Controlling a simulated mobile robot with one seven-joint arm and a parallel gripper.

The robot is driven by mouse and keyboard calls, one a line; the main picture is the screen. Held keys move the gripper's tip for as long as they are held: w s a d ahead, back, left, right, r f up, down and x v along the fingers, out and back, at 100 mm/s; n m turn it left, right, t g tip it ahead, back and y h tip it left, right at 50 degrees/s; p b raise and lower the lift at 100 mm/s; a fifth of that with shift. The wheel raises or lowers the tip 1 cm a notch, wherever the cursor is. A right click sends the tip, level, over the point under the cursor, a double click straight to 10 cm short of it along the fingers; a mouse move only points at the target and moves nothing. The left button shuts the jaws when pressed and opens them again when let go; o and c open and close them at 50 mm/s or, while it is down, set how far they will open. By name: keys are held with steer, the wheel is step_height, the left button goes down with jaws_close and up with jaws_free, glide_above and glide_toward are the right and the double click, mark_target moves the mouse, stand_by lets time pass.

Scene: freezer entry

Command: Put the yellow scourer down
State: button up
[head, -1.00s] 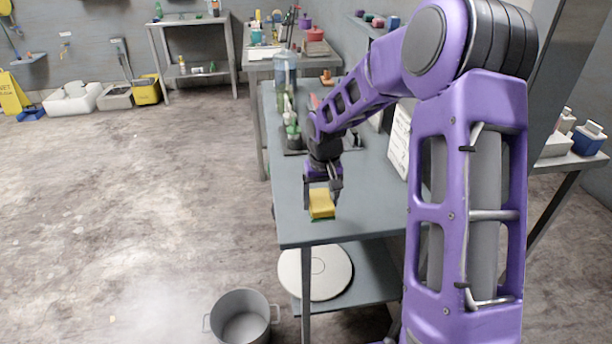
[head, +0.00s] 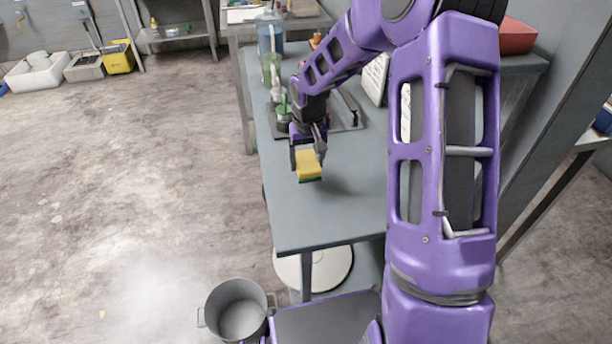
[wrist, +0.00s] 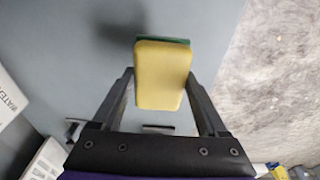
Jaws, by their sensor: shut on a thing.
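The yellow scourer (head: 308,164) has a green layer on its underside. My gripper (head: 308,158) is shut on it, with one finger on each side. In the head view the scourer is over the grey table (head: 330,215), near its front left part. In the wrist view the scourer (wrist: 161,75) sits between the two fingers of my gripper (wrist: 160,95), its green edge at the far side. A dark shadow lies on the table apart from it, so it looks held above the surface.
Bottles (head: 271,68) and a dark tray (head: 345,112) stand farther back on the table. The table's left edge is close to the scourer, with open floor beyond. A grey pot (head: 237,310) stands on the floor at the front. The table's front part is clear.

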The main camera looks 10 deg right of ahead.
mark_target(307, 185)
steer(key=shift+f, duration=2.65)
steer(key=shift+f, duration=0.1)
steer(key=o, duration=1.4)
steer(key=r, duration=0.4)
steer(key=s+r, duration=0.1)
steer(key=r, duration=0.7)
steer(key=shift+s+r+p, duration=0.1)
steer(key=shift+s+p, duration=0.1)
steer(key=shift+p, duration=0.1)
